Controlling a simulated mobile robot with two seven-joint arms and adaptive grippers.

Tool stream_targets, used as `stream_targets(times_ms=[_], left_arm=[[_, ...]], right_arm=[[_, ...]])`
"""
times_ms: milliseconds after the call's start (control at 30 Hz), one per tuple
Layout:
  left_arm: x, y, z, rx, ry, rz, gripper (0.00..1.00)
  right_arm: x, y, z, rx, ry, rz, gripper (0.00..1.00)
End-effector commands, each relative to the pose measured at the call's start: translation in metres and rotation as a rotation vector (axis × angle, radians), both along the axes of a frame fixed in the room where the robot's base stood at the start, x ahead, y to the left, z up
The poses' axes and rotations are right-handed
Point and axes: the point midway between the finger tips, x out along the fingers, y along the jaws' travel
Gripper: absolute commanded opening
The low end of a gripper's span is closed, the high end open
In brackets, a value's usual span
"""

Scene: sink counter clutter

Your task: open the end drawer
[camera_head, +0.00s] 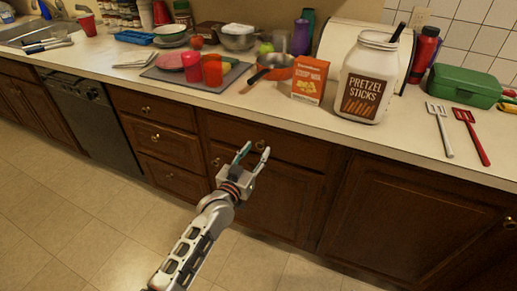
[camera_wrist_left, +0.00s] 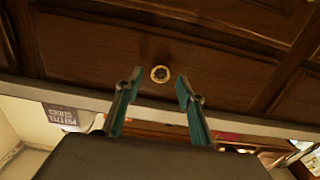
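A dark wood drawer front (camera_head: 300,150) with a round brass knob (camera_head: 260,145) is below the counter edge. It looks flush with the cabinet. My left gripper (camera_head: 255,151) is in front of it, its two fingers apart with nothing held. In the left wrist view, which is upside down, the knob (camera_wrist_left: 160,74) shows between and just beyond the open fingertips (camera_wrist_left: 159,80). The drawer front (camera_wrist_left: 95,55) fills the area around it. I cannot tell whether the fingers touch the knob. My right gripper is in neither view.
The counter (camera_head: 225,98) above holds a pretzel jar (camera_head: 368,85), an orange box (camera_head: 309,80), a pan (camera_head: 275,70), spatulas (camera_head: 439,125) and a green case (camera_head: 464,86). Another drawer stack (camera_head: 160,145) and a dishwasher (camera_head: 95,120) are to the left. The floor (camera_head: 75,240) in front is clear.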

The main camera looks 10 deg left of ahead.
Motion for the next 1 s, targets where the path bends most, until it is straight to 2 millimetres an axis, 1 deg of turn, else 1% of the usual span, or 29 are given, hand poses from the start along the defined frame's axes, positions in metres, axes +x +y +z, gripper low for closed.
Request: stream_targets(times_ms=[33, 100, 200, 533, 567, 600, 667, 700, 1000], left_arm=[[0.007, -0.002, -0.002, -0.001, 0.001, 0.0, 0.39], [0.013, -0.003, -0.002, 0.0, 0.001, 0.001, 0.39], [0.02, -0.005, -0.001, 0.0, 0.001, 0.001, 0.39], [0.023, -0.006, 0.0, 0.0, 0.001, 0.001, 0.39], [0.023, -0.006, 0.0, 0.0, 0.001, 0.001, 0.31], [0.022, -0.006, 0.0, 0.0, 0.001, 0.001, 0.2], [0.022, -0.006, 0.0, 0.0, 0.001, 0.001, 0.05], [0.022, -0.006, 0.0, 0.0, 0.001, 0.001, 0.0], [0.021, -0.005, 0.0, 0.001, 0.001, 0.001, 0.0]], right_arm=[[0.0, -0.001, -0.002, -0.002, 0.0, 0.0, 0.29], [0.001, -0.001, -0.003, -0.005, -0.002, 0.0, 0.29], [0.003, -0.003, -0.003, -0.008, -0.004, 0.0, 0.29], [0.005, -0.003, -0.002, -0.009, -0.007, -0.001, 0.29], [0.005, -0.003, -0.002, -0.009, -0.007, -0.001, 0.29], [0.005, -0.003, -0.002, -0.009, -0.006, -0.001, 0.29], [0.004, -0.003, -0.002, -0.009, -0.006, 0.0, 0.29], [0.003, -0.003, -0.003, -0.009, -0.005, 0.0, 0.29], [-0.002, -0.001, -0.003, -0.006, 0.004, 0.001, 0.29]])
